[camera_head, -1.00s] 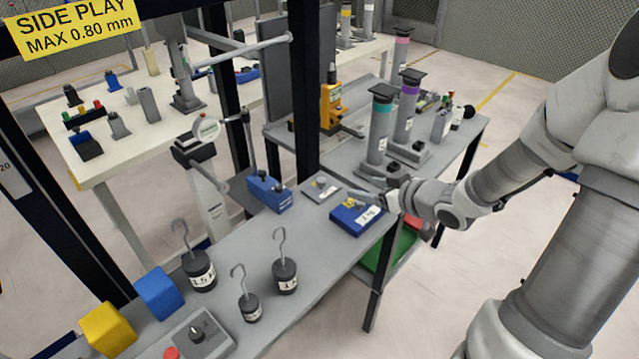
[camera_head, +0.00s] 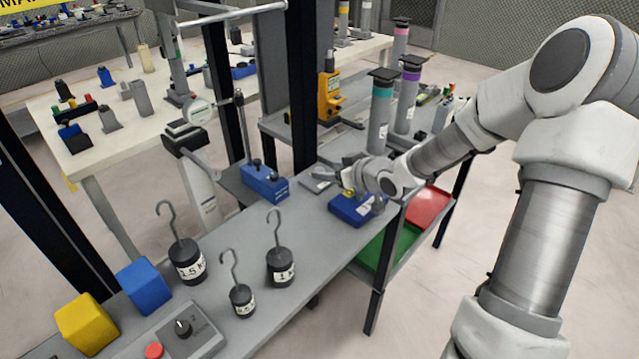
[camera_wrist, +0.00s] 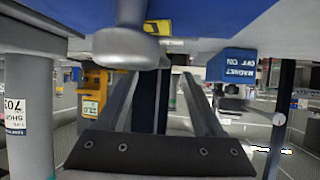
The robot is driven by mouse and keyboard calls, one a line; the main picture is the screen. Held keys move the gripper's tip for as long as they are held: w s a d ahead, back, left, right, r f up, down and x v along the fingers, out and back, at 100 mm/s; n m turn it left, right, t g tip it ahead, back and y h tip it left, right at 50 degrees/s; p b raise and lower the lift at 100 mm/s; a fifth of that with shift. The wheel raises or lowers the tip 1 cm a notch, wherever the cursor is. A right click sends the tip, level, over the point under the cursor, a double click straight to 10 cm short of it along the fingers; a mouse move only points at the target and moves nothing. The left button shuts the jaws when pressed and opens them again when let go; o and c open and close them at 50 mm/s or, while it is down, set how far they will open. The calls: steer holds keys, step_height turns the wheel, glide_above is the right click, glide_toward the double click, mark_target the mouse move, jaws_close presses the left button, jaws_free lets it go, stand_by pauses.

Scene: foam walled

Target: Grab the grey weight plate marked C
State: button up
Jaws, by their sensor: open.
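My gripper (camera_head: 337,172) is over the bench near the blue box, its fingers pointing left. In the wrist view, which looks upside down, the two dark fingers of my gripper (camera_wrist: 158,80) stand apart with nothing held between them. A small flat grey piece (camera_head: 316,185) lies on the bench just left of the gripper, partly hidden by it. I cannot read a letter C on it or on anything else, so I cannot tell which thing is the plate. Dark hooked weights (camera_head: 188,262) with white labels stand on the near bench, well away from the gripper.
The blue box (camera_head: 348,212) sits below the gripper. A blue magnet base (camera_head: 264,184) stands further left; it also shows in the wrist view (camera_wrist: 238,66). Grey columns (camera_head: 380,115) and a yellow device (camera_head: 329,100) stand behind. A black upright (camera_head: 302,80) rises close by.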

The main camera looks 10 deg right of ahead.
mark_target(320, 169)
steer(key=b+x, duration=0.1)
steer(key=x, duration=0.2)
steer(key=shift+w+a+f, duration=0.15)
jaws_close()
stand_by(1.3)
